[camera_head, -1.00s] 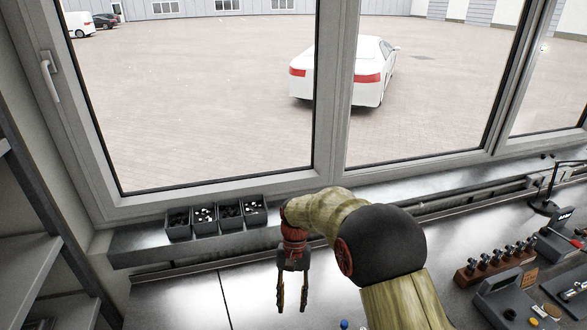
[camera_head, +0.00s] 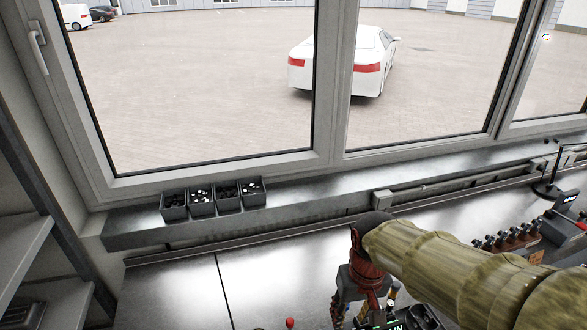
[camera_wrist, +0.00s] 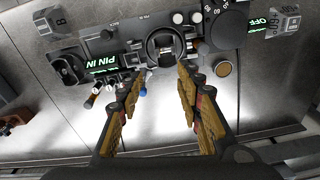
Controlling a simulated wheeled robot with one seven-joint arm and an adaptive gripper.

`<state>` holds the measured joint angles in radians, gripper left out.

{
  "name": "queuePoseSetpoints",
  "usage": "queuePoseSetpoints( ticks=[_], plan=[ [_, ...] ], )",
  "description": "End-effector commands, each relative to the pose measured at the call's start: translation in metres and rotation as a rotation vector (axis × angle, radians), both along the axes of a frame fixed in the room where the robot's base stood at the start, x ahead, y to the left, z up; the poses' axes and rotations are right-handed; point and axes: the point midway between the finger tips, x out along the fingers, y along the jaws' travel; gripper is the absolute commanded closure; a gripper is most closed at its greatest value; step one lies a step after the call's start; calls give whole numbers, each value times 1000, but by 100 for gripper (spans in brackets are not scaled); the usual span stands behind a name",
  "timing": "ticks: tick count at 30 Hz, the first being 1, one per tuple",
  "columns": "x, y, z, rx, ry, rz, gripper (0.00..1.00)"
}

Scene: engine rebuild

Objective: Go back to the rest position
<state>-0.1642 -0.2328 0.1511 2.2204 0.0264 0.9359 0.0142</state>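My gripper (camera_head: 364,312) hangs from the arm at the bottom middle of the head view, with its lower end partly cut off by the frame's edge. In the wrist view my gripper (camera_wrist: 156,82) has its two tan-padded fingers spread apart, with nothing between them. Beyond the fingertips lies a dark fixture (camera_wrist: 118,42) with a lit "PIN IN" display (camera_wrist: 103,66) and a round ring (camera_wrist: 165,45). The fingers look apart from it, though the exact height is unclear.
Several small dark bins (camera_head: 201,202) with small parts stand on the sill ledge (camera_head: 300,203) under the window. A rack of upright tools (camera_head: 508,238) is at the right. A grey shelf (camera_head: 22,250) stands at the left. The left metal worktop (camera_head: 170,290) is clear.

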Motion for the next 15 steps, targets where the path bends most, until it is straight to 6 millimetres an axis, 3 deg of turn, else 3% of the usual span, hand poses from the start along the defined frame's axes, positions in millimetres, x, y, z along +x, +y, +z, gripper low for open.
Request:
queuePoseSetpoints(
  ticks=[9,15],
  plan=[
    [-65,-42,2,2,-234,-61,64],
    [-86,-57,11,6,-368,-109,64]
  ],
)
